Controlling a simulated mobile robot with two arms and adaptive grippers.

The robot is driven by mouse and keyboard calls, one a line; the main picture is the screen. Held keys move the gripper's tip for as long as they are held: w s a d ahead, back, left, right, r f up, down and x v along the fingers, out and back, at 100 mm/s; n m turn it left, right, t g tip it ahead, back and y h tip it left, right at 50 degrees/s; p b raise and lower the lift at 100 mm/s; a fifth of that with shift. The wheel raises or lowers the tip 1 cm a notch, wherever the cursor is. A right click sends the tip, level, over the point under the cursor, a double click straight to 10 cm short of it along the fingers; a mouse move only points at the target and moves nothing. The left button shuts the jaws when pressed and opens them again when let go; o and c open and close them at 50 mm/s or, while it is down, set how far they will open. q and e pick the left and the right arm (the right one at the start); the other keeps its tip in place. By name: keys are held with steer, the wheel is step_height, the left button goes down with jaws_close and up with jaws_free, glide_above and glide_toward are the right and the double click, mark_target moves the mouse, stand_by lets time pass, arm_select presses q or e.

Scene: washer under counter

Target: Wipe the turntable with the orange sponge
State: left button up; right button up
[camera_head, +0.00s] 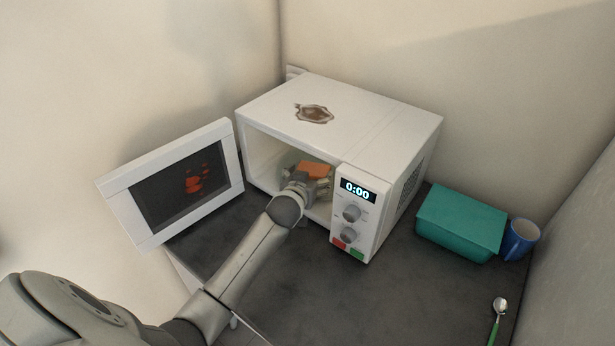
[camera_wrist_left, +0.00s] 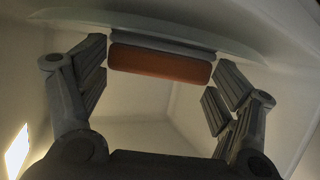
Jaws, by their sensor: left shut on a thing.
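My left gripper (camera_head: 308,180) reaches through the open front of the white microwave (camera_head: 375,125). It is shut on the orange sponge (camera_head: 314,169). In the left wrist view the sponge (camera_wrist_left: 160,64) spans between the fingers, with a grey layer along one long side. The turntable (camera_wrist_left: 85,17) shows in that view as a pale curved rim right by the sponge's grey side; whether they touch I cannot tell. In the head view the turntable is mostly hidden by the gripper and the microwave body. My right gripper is out of view.
The microwave door (camera_head: 225,155) stands open to the left, with red marks on its window. The control panel (camera_head: 356,215) bounds the opening on the right. A teal box (camera_head: 460,225), a blue cup (camera_head: 519,240) and a green-handled spoon (camera_head: 496,322) are at the right. A brown stain (camera_head: 314,113) marks the microwave's top.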

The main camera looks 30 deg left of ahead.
arm_select(q)
steer(key=shift+s+d, duration=0.1)
steer(key=shift+d, duration=0.5)
steer(key=shift+a, duration=0.85)
steer(key=shift+w+a+f+p, duration=0.15)
steer(key=shift+a+p, duration=0.25)
steer(key=shift+a, duration=0.45)
steer(key=shift+d, duration=0.1)
steer(key=shift+s+d+p, duration=0.5)
steer(key=shift+s+d, duration=0.15)
steer(key=shift+d, duration=0.05)
